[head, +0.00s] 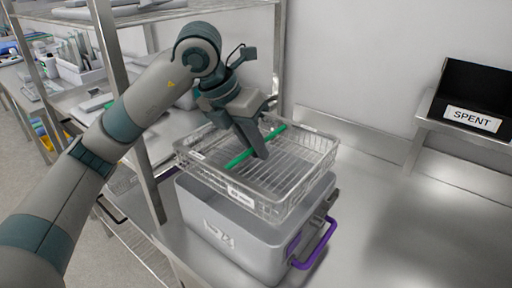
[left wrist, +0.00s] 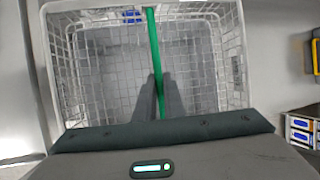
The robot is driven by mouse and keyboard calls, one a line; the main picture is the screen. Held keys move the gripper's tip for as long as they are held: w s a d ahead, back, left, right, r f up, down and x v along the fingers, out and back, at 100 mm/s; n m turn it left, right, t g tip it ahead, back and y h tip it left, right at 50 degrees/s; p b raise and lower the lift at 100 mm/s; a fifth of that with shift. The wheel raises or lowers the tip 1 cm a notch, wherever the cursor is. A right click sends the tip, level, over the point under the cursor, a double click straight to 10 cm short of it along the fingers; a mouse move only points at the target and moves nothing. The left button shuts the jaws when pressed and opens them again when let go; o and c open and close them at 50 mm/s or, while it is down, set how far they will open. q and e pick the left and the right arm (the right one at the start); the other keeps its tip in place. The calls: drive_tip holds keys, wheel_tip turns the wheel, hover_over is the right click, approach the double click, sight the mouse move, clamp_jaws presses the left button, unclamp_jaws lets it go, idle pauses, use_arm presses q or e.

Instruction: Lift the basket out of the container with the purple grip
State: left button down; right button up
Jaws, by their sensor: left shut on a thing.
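A wire basket (head: 310,152) with a green bar handle (head: 240,159) across it is held above a grey container (head: 225,228) in the head view. The container has a purple grip (head: 318,245) on its right end. The basket's underside is close over the container's rim; I cannot tell whether its lowest part is fully clear. My left gripper (head: 260,150) is shut on the green bar near its middle. In the left wrist view, the gripper fingers (left wrist: 160,95) close on the green bar (left wrist: 153,50), with the basket's mesh (left wrist: 90,80) below. My right gripper is not in view.
A steel counter (head: 400,220) is bare to the right of the container. A black bin labelled SPENT (head: 472,118) sits on a ledge at the right. A metal shelf post (head: 130,110) stands close left of the basket, near my left arm.

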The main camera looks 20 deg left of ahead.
use_arm(q)
drive_tip(key=shift+r+p, duration=0.35)
drive_tip(key=shift+r, duration=0.85)
drive_tip(key=shift+r+p, duration=0.15)
drive_tip(key=shift+p, duration=0.15)
drive_tip(key=shift+r, duration=0.4)
drive_tip(key=shift+r+p, duration=0.85)
drive_tip(key=shift+r, duration=0.3)
drive_tip(key=shift+r+p, duration=0.85)
drive_tip(key=shift+r, duration=0.7)
drive_tip(key=shift+r+p, duration=0.3)
drive_tip(key=shift+r, duration=0.35)
wheel_tip(320, 180, up, 6)
drive_tip(key=p, duration=0.3)
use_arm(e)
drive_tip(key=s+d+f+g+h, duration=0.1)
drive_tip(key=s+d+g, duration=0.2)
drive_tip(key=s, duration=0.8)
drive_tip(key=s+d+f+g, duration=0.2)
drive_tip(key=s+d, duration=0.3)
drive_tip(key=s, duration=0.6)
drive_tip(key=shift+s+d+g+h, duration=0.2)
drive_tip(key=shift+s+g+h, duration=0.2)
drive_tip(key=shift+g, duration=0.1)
